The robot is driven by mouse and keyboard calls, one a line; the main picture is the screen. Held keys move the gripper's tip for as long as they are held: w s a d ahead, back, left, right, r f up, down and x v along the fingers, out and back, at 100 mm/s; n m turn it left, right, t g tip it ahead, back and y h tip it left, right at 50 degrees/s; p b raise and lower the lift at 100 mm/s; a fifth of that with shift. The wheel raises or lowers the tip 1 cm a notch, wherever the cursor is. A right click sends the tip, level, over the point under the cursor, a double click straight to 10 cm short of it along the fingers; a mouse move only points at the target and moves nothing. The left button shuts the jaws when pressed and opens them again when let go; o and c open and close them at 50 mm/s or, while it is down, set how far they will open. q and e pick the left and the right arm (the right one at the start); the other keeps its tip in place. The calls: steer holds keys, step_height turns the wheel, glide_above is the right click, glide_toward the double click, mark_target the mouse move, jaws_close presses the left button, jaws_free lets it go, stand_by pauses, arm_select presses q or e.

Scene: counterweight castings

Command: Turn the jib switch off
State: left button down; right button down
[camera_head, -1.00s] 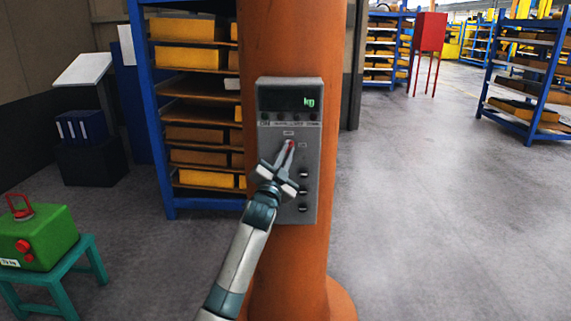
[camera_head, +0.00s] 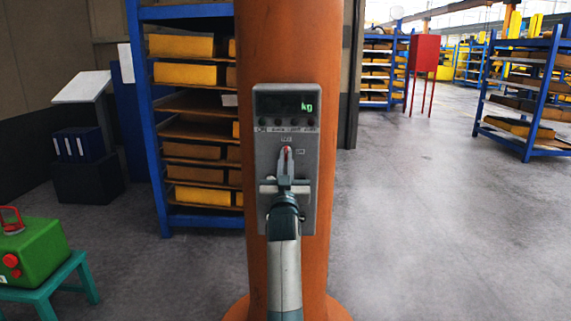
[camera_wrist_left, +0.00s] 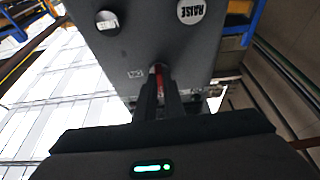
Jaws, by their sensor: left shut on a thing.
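The grey control box (camera_head: 309,180) is fixed to the orange column (camera_head: 245,60). Its red switch lever (camera_head: 287,150) stands near the middle of the panel and points straight up at the upper small label. A second label sits to its right; both are too small to read surely. My left gripper (camera_head: 286,157) is shut on the red lever, reaching up from below. In the left wrist view the red lever (camera_wrist_left: 159,73) shows between the two dark fingers. The lower panel is partly hidden by my wrist. My right gripper is not in view.
A RAISE button (camera_wrist_left: 191,10) and another knob (camera_wrist_left: 106,20) show in the wrist view.

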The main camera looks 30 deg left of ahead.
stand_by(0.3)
arm_select(q)
steer(key=c, duration=1.9)
jaws_free()
steer(key=shift+o, duration=0.2)
steer(key=shift+f, duration=0.15)
